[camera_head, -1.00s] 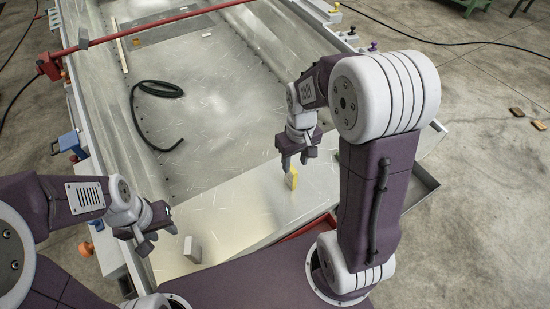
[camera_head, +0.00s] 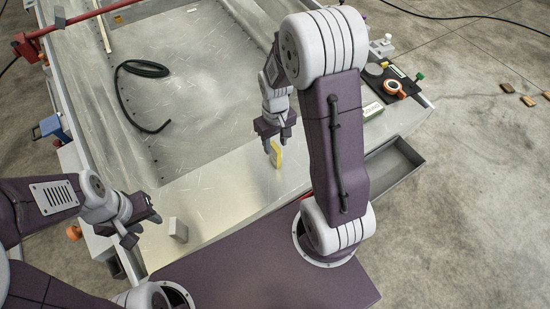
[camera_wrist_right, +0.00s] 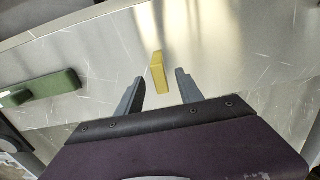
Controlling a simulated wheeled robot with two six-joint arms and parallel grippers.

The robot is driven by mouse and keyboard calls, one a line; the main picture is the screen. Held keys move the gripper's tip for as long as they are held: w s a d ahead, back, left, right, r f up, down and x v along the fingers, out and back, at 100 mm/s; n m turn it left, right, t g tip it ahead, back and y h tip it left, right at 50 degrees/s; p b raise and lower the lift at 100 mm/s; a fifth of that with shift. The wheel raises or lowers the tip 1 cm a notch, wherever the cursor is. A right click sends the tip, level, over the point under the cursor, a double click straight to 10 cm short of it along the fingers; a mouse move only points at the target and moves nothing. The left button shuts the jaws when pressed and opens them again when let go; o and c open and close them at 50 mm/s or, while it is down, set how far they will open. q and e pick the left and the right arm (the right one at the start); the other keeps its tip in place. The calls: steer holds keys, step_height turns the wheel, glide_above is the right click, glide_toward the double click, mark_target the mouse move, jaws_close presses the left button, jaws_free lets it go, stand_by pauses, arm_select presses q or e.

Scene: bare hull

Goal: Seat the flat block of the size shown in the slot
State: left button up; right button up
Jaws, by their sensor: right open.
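A flat yellow block (camera_head: 276,155) stands on edge on the metal sheet (camera_head: 225,185) of the hull. My right gripper (camera_head: 276,149) is open right at the yellow block. In the right wrist view the yellow block (camera_wrist_right: 159,78) lies between and just beyond the two spread fingers (camera_wrist_right: 160,90), with gaps on both sides. A small grey block (camera_head: 178,230) stands on the sheet near the front edge. My left gripper (camera_head: 143,228) is open and empty, left of the grey block. I cannot make out a slot.
A black mat (camera_head: 376,86) at the right holds an orange ring-shaped thing (camera_head: 395,88). A grey tray (camera_head: 397,170) hangs at the right edge. A black hose (camera_head: 140,107) lies farther back.

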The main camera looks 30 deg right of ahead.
mark_target(275, 156)
step_height(275, 156, down, 3)
steer(key=shift+r, duration=0.1)
jaws_close()
stand_by(1.3)
